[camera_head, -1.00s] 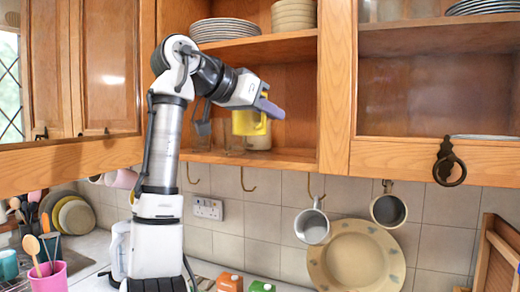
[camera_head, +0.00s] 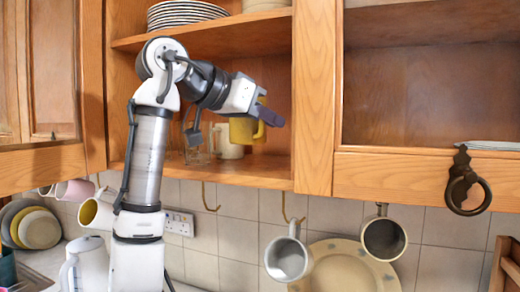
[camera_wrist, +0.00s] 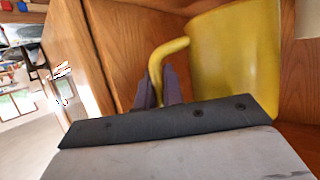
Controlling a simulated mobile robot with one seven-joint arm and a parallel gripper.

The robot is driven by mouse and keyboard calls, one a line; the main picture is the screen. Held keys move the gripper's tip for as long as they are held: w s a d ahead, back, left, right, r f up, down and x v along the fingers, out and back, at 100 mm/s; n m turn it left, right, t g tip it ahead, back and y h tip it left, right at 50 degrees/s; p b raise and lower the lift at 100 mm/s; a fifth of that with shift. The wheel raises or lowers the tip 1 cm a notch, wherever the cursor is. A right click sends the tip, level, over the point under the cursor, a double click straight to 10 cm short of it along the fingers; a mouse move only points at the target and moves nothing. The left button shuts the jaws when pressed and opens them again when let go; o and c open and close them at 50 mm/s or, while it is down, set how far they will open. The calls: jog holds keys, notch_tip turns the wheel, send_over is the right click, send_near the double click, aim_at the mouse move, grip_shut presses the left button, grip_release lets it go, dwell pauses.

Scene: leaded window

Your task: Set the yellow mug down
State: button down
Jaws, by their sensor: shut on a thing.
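The yellow mug (camera_head: 243,131) is inside the open middle cupboard, above its lower shelf (camera_head: 258,168). Its bottom looks a little above the shelf board in the head view. My gripper (camera_head: 270,115) is at the mug's right side, shut on its handle. In the wrist view the mug (camera_wrist: 235,60) looks upright or nearly so, with its curved handle between the purple-grey fingers (camera_wrist: 158,88). The wrist housing hides the mug's lower part there.
A cream mug (camera_head: 228,149) and clear glasses (camera_head: 196,155) stand on the same shelf, behind and left of the yellow mug. Plates (camera_head: 186,14) are stacked on the shelf above. A wooden post (camera_head: 315,100) bounds the opening on the right. The shelf's front right is bare.

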jog(key=shift+f+p, duration=0.35)
jog(key=shift+f, duration=2.25)
jog(key=shift+f, duration=0.1)
jog(key=c, duration=1.5)
grip_release()
jog(key=b+v, duration=0.3)
jog(key=v, duration=0.9)
